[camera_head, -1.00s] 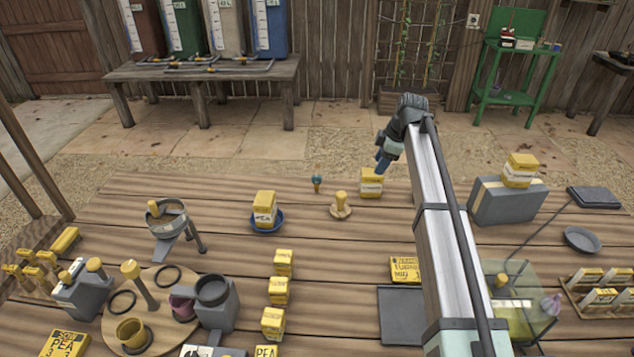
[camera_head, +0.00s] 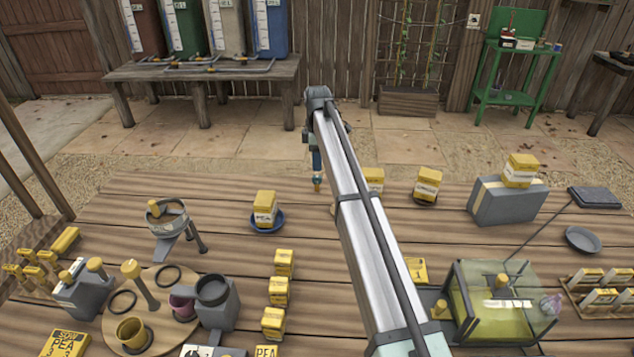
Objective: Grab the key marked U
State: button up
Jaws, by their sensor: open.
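I cannot make out a U on anything in view, so I cannot tell which thing is the key. My gripper (camera_head: 317,172) hangs pointing down near the far edge of the wooden table, left of the yellow-topped blocks. It is open. A small orange-tipped piece (camera_head: 317,187) shows just at or under my fingertips; the fingers hide most of it, and I cannot tell whether they touch it. Several small yellow-headed pieces (camera_head: 32,272) stand at the far left, their marks too small to read.
A yellow-topped block sits on a blue saucer (camera_head: 283,223). Two similar blocks (camera_head: 374,181) (camera_head: 427,186) stand right of my gripper. A grey case (camera_head: 508,203), a glass box (camera_head: 500,310) and a rack (camera_head: 600,299) are at the right. My arm crosses the table's middle.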

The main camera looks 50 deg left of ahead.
aim_at(317, 176)
notch_tip(317, 176, down, 10)
jog(key=shift+r, duration=0.1)
dwell(0.5)
jog(key=shift+c, duration=0.4)
grip_shut()
